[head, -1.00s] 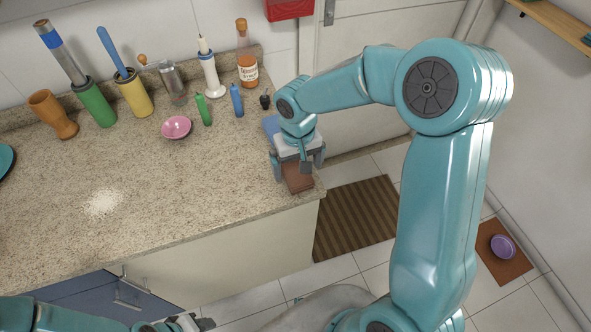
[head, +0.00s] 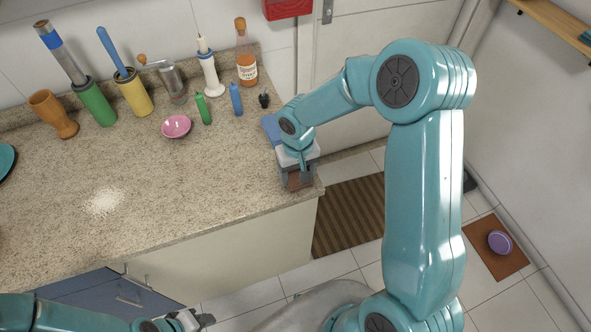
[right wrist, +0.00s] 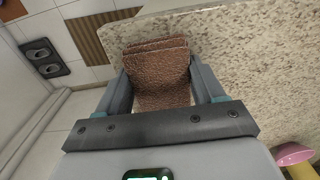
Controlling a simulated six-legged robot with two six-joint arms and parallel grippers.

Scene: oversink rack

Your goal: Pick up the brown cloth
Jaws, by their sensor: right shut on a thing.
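The brown cloth (head: 299,182) lies folded at the right end of the counter, near its front corner, mostly hidden under my right gripper (head: 296,177) in the head view. In the right wrist view the cloth (right wrist: 157,72) is a textured, layered brown piece between the two fingers of my right gripper (right wrist: 160,88). The gripper is shut on it, and the cloth looks to be at counter level. My left gripper (head: 203,321) is low at the bottom edge of the head view, away from the cloth; its jaw opening is unclear.
A blue cloth (head: 270,127) lies just behind the brown one. The counter's (head: 190,200) front middle is clear except for white grains (head: 103,202). A striped mat (head: 348,217) lies on the floor.

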